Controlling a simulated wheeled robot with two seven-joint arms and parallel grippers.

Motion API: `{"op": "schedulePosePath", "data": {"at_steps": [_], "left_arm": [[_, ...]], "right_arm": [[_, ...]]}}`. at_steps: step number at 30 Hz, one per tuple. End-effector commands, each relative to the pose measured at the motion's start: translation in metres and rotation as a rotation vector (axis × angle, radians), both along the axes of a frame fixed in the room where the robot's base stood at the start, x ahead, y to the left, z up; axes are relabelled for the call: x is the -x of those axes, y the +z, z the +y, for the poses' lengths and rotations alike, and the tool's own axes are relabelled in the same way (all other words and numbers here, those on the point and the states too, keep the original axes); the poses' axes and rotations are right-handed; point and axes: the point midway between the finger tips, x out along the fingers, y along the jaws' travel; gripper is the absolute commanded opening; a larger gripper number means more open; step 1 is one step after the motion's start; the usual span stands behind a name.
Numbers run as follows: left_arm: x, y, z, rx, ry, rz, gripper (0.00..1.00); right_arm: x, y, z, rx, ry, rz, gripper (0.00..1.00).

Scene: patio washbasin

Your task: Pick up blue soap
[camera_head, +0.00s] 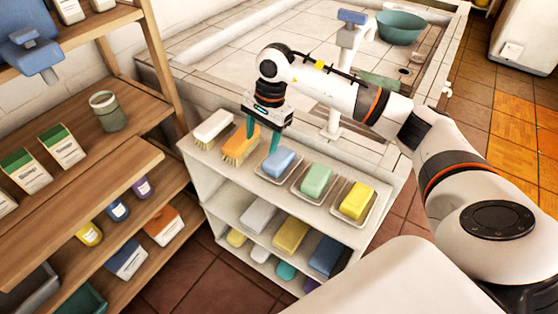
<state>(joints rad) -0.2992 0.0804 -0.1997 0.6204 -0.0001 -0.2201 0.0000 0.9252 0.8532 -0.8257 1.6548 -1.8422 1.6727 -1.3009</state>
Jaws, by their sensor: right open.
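The blue soap (279,161) lies in a pale dish (262,176) on the top of a low white shelf unit. It is the leftmost of a row of soaps in dishes. My right gripper (262,142) hangs down over the unit's top, with its teal fingers apart and nothing between them. It is just left of and behind the blue soap, close to it, beside an orange brush (240,146). I cannot tell its exact height above the top. My left gripper is not in view.
A green soap (316,180) and a yellow soap (357,200) sit in dishes to the right. A white brush (213,127) lies at the left. A tiled basin with a faucet (349,30) is behind. Wooden shelves (100,180) with boxes and jars stand left.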

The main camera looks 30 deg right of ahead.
Motion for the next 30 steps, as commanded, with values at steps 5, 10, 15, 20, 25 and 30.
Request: {"op": "schedulePosePath", "data": {"at_steps": [5, 10, 15, 20, 25, 30], "left_arm": [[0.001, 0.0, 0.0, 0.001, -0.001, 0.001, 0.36], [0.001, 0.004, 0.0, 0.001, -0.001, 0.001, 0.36], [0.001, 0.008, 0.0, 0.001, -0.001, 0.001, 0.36], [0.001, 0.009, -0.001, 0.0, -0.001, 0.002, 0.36], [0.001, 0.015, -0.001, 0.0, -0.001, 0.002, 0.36], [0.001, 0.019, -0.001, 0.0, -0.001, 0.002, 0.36]], "right_arm": [[0.002, 0.012, -0.047, 0.169, 0.003, 0.038, 0.58], [0.004, -0.011, -0.052, 0.189, 0.004, 0.051, 0.58], [0.003, -0.04, -0.051, 0.186, 0.005, 0.048, 0.58], [0.002, -0.053, -0.051, 0.185, 0.004, 0.045, 0.58], [0.001, -0.07, -0.052, 0.183, 0.005, 0.049, 0.58], [-0.002, -0.096, -0.054, 0.183, 0.005, 0.047, 0.58]]}}
